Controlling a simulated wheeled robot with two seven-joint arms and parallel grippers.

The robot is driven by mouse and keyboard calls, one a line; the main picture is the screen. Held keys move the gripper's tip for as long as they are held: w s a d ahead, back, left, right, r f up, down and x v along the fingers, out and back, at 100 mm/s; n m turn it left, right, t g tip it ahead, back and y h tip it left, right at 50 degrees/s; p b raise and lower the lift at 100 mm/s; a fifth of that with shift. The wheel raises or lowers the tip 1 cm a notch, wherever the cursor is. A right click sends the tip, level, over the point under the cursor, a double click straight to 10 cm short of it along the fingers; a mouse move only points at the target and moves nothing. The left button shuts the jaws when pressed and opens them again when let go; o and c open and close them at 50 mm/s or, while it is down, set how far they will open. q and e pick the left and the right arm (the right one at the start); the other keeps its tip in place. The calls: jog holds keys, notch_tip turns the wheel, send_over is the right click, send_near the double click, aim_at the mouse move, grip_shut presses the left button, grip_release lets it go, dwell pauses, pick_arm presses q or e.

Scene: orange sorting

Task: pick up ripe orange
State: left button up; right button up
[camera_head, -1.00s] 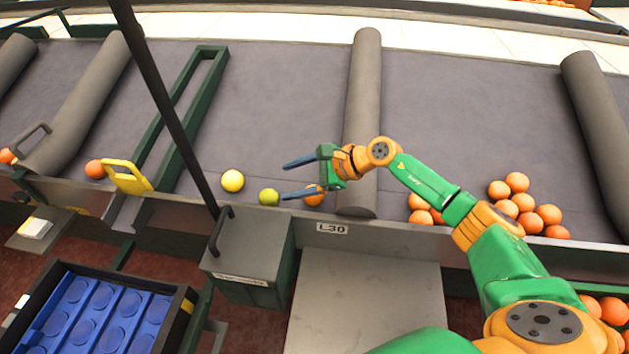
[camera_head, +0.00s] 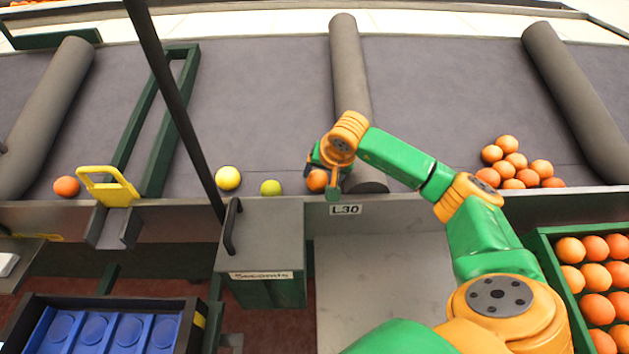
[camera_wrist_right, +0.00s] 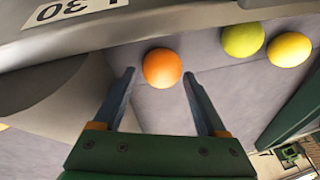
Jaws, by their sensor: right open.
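A ripe orange (camera_head: 317,181) lies on the grey belt against its front edge, beside a grey roller. It also shows in the right wrist view (camera_wrist_right: 162,68). My right gripper (camera_head: 322,178) is over it, pointing down. In the wrist view the open fingers (camera_wrist_right: 160,90) stand either side of the near part of the orange, which lies at and just beyond the tips; I cannot tell whether they touch it. A green-yellow fruit (camera_head: 270,187) and a yellow fruit (camera_head: 228,178) lie to its left. My left gripper is not in view.
A grey roller (camera_head: 350,80) is close right of the orange. A pile of oranges (camera_head: 515,165) lies further right on the belt. A green crate of oranges (camera_head: 545,250) is at the right. A dark post (camera_head: 170,90), a yellow handle (camera_head: 107,187) and a blue tray (camera_head: 95,330) are at the left.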

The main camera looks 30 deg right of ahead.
jog(key=x, duration=0.2)
jog(key=shift+w+a+f, duration=0.15)
jog(key=shift+f, duration=0.15)
jog(key=c, duration=1.1)
